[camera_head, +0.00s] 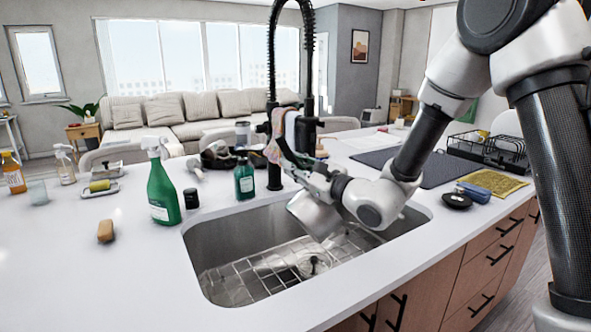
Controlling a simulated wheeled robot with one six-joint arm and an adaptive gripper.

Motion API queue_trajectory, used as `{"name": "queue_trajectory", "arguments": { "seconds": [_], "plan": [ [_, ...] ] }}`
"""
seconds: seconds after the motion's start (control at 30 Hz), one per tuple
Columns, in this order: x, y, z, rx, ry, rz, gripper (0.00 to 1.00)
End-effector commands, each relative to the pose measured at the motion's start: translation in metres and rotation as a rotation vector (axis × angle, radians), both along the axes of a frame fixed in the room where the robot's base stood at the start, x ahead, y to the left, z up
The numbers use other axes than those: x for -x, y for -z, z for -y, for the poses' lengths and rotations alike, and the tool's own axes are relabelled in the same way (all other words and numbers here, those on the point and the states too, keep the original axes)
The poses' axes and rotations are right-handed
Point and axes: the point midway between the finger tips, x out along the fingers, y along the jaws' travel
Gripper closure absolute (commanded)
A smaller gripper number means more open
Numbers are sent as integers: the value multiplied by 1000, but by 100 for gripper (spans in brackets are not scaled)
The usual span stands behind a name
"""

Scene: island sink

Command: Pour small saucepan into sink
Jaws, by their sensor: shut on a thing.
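My gripper (311,178) reaches over the sink from the right and is shut on the small saucepan. The small saucepan (314,215) is a silver metal pan, tilted over the sink basin, below my gripper. Its handle is mostly hidden by the gripper and the faucet. The sink (215,245) is a steel basin set in the white counter, with a wire rack (262,277) on its floor. I cannot tell whether anything is coming out of the pan.
A black spring faucet (273,110) rises behind the sink, close to my gripper. A green spray bottle (163,190) and a small green bottle (244,180) stand beside the basin. A dark mat (440,170) and black dish rack (487,150) are right.

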Motion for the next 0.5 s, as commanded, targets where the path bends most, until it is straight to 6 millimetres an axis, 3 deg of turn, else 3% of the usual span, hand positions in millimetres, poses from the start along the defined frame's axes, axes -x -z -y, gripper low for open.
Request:
{"name": "queue_trajectory", "arguments": {
  "seconds": [0.23, 0.5],
  "plan": [
    [-7, -4, 9, -81, 0, -51, 100],
    [-26, -15, 38, -213, 1, -139, 100]
  ]
}}
